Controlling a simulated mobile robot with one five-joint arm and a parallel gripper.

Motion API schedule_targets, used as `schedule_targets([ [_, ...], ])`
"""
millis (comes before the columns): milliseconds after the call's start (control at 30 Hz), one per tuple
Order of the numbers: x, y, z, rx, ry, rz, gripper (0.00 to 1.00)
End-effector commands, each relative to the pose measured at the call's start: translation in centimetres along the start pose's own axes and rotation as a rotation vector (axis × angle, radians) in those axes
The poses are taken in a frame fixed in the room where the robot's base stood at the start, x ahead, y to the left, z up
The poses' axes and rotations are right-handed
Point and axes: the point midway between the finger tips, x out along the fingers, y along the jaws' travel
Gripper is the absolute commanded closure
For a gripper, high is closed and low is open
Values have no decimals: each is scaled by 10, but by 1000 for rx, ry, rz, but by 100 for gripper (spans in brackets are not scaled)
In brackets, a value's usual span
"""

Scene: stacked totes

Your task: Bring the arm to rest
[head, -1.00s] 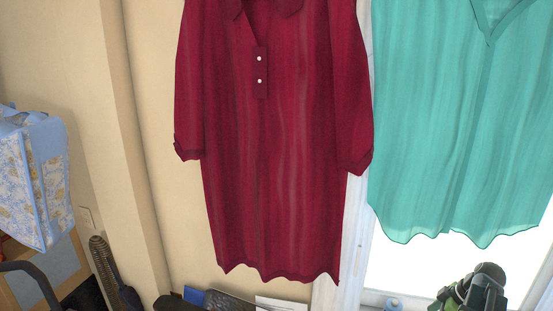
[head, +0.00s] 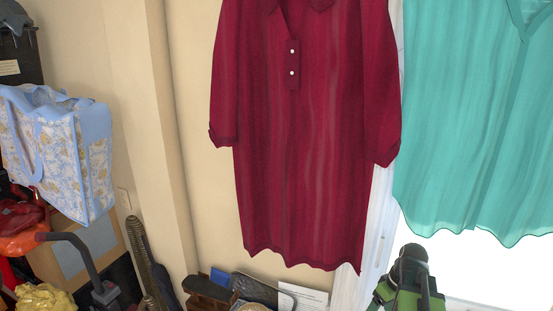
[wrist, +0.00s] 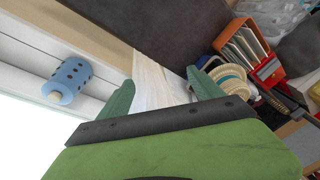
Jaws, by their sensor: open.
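My gripper (wrist: 161,77) shows in the wrist view with its two green fingers spread apart and nothing between them. Beyond the fingers is a pale, light-coloured strip. The green and black part of my arm (head: 405,288) shows at the lower right of the head view, below the hanging teal garment; the fingers cannot be made out there.
A dark red dress (head: 305,150) and a teal garment (head: 470,130) hang at the centre and right. A blue floral bag (head: 60,150) is at the left. In the wrist view, a blue cylinder (wrist: 72,75) is at left and an orange-red box (wrist: 240,48) at right.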

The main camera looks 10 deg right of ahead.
Motion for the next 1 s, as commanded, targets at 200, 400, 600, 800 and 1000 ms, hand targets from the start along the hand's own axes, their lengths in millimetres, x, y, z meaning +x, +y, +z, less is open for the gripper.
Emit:
schedule_targets([
  [200,33,-131,-65,199,-102,87,25],
  [400,46,-196,-84,324,-117,159,25],
  [600,46,-199,-85,350,-116,170,25],
  [800,46,-199,-85,349,-116,169,25],
  [1000,46,-199,-85,348,-116,168,25],
])
